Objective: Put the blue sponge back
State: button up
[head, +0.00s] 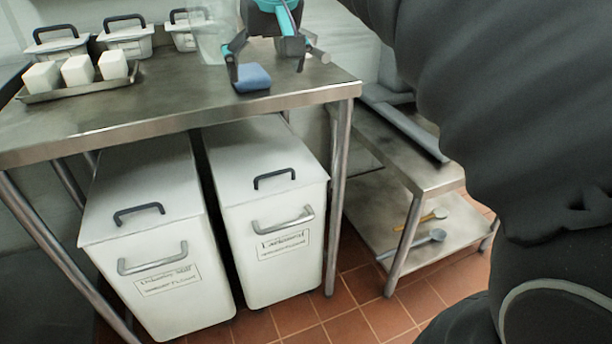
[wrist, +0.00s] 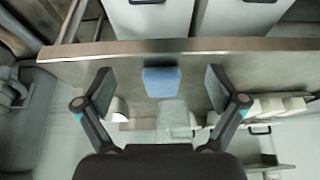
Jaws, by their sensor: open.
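The blue sponge (head: 252,77) lies on the steel table (head: 190,108), close to its front edge and toward the right end. It also shows in the wrist view (wrist: 161,81), between my fingers but not touched by them. My gripper (head: 266,62) is open above and around the sponge, with one finger on each side of it. In the wrist view both fingertips of the gripper (wrist: 160,88) stand apart with a clear gap on each side of the sponge.
A tray (head: 78,90) with three white blocks lies on the table's left. Lidded white tubs (head: 124,42) stand behind it. A clear container (head: 212,35) is just left of my gripper. Two white bins (head: 265,185) stand below. A lower steel bench (head: 425,175) is at right.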

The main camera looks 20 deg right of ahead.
jog(key=s+f, duration=0.8)
jog(key=f, duration=0.4)
jog(key=s+f, duration=0.9)
jog(key=f, duration=0.2)
jog(key=shift+f+t, duration=0.4)
jog(key=shift+s, duration=0.1)
